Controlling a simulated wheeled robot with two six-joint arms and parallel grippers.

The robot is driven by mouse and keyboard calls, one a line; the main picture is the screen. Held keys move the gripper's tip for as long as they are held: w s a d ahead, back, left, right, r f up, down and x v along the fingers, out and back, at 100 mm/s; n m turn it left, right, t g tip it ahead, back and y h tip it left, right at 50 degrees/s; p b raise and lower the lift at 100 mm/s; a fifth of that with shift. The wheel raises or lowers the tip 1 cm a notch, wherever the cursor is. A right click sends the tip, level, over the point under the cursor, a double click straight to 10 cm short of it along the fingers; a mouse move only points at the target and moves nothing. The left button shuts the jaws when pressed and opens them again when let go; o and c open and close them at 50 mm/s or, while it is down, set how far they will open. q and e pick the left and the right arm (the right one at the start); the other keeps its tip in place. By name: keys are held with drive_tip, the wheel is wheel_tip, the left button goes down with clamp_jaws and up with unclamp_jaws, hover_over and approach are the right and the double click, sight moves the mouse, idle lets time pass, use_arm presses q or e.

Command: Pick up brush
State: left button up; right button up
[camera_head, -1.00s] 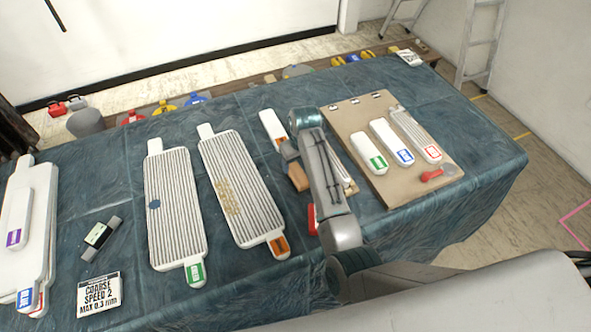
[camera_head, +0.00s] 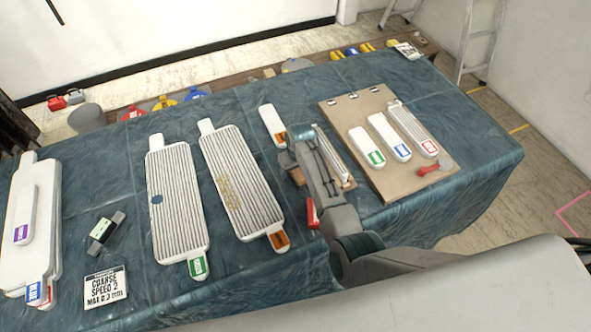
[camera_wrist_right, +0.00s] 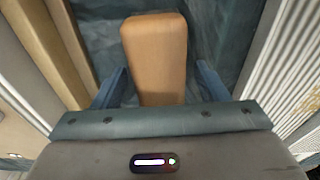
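The brush is most likely the brown wooden block (camera_head: 298,177), partly hidden under my right arm in the head view; no bristles show. In the right wrist view the block (camera_wrist_right: 155,52) lies lengthwise between my fingers, its near end hidden by the gripper body. My right gripper (camera_head: 286,161) is low over the table at the block. The wrist view shows its fingers (camera_wrist_right: 161,84) open on both sides of the block, with a gap on each side. My left gripper is not in view.
A brown clipboard (camera_head: 353,112) with several pieces lies right. A small white board (camera_head: 271,120) is just behind the gripper. A red object (camera_head: 312,213) is near the front edge.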

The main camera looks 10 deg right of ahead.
drive_tip(key=c, duration=1.1)
drive_tip(key=shift+o, duration=0.2)
wheel_tip(320, 180, up, 9)
drive_tip(key=shift+f+b, duration=0.1)
drive_tip(key=shift+b, duration=1.15)
drive_tip(key=shift+r, duration=0.65)
